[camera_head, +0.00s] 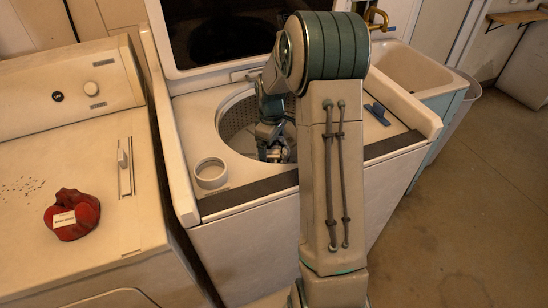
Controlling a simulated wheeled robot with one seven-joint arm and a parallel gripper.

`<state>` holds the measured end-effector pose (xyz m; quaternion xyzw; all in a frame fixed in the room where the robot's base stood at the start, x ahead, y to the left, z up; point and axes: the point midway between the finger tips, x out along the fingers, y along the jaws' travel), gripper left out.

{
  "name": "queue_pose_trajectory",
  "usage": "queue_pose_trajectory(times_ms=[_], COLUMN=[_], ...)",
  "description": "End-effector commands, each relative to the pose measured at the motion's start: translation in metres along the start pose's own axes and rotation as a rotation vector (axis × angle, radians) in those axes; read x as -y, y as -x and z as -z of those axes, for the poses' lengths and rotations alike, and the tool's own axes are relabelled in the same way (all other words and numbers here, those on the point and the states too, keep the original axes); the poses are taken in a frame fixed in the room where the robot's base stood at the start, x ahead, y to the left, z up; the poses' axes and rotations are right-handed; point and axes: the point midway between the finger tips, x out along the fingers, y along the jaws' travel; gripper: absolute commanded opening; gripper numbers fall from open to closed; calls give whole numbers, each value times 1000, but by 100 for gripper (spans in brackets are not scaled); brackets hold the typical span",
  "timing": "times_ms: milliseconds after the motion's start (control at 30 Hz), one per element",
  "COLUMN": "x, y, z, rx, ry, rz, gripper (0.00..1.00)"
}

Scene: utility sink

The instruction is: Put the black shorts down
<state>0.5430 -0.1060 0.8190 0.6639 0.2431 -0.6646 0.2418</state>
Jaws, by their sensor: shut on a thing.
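My gripper (273,153) is down inside the open tub of the top-loading washer (232,172), below the level of the lid opening. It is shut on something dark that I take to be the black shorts. The shorts cannot be made out clearly; the tub's shadow, the rim and my own arm hide much of that area. The perforated drum wall (238,115) shows to the left of my gripper.
The washer's lid stands raised at the back. A round white cup-like ring (210,173) and a blue object (377,113) sit on the washer top. A red bundle with a label (73,214) lies on the left machine. A sink (412,75) stands at right.

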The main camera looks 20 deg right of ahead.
Motion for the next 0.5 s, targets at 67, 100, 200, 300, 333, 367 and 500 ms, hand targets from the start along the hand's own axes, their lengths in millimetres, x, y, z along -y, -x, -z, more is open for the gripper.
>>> queue_pose_trajectory(times_ms=[67, 100, 200, 300, 333, 367, 500], x=[0, 0, 0, 0, 0, 0, 0], y=[-8, -10, -18, -32, -37, -42, -48], z=[0, 0, 0, 0, 0, 0, 0], rx=[1, 1, 1, 2, 2, 2, 0], ry=[0, 0, 1, 1, 1, 1, 0], rz=[1, 0, 1, 1, 2, 2, -1], gripper=[65, 65, 65, 65, 65, 65, 65])
